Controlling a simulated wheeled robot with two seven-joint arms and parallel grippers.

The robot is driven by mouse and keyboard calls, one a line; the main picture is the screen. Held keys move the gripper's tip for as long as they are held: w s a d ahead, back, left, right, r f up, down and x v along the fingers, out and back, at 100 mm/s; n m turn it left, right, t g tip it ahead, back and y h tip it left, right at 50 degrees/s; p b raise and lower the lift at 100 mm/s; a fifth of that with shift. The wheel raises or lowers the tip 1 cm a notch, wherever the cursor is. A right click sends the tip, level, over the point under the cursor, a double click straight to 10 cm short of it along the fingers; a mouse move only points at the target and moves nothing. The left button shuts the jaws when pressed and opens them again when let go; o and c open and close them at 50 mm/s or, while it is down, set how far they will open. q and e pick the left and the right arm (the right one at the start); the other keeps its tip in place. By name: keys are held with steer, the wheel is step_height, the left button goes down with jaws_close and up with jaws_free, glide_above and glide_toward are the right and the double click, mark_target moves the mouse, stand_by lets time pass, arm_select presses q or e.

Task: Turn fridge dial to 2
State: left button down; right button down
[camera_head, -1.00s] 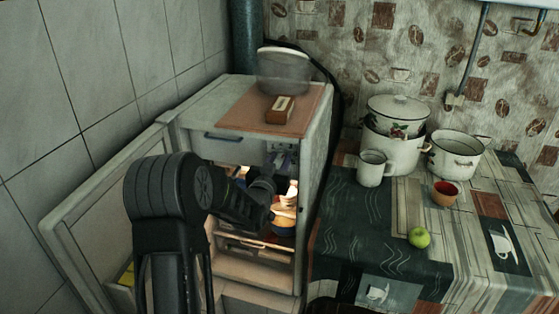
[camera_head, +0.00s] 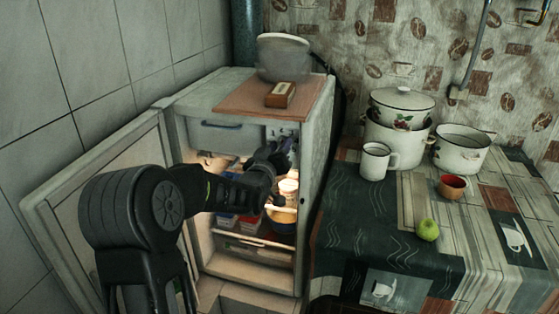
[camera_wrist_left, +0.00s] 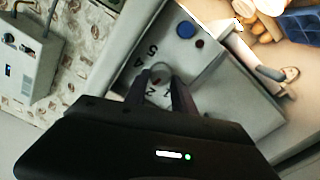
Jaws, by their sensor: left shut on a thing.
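The fridge (camera_head: 318,130) stands open against the left wall, with its door (camera_head: 75,195) swung to the left. My left gripper (camera_head: 284,152) reaches into the upper right of the opening, at the small control panel. In the left wrist view my left gripper (camera_wrist_left: 163,85) has its two fingers on either side of the round grey dial (camera_wrist_left: 161,71), shut on it. Printed numbers, among them 5, 4, 2 and 1, show around the dial. A small red mark shows near it, but the exact setting is hard to read. My right gripper is not in view.
A blue button (camera_wrist_left: 186,30) sits on the panel beside the dial. A grey basin (camera_head: 284,62) and a small box (camera_head: 281,95) stand on the fridge. Pots and a mug (camera_head: 376,162) stand on the table.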

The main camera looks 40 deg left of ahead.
arm_select(q)
steer(key=shift+n+b, duration=2.1)
steer(key=shift+b, duration=0.75)
steer(key=c, duration=1.1)
jaws_free()
steer(key=b+v, duration=0.1)
steer(key=v, duration=0.6)
steer(key=shift+s, duration=0.4)
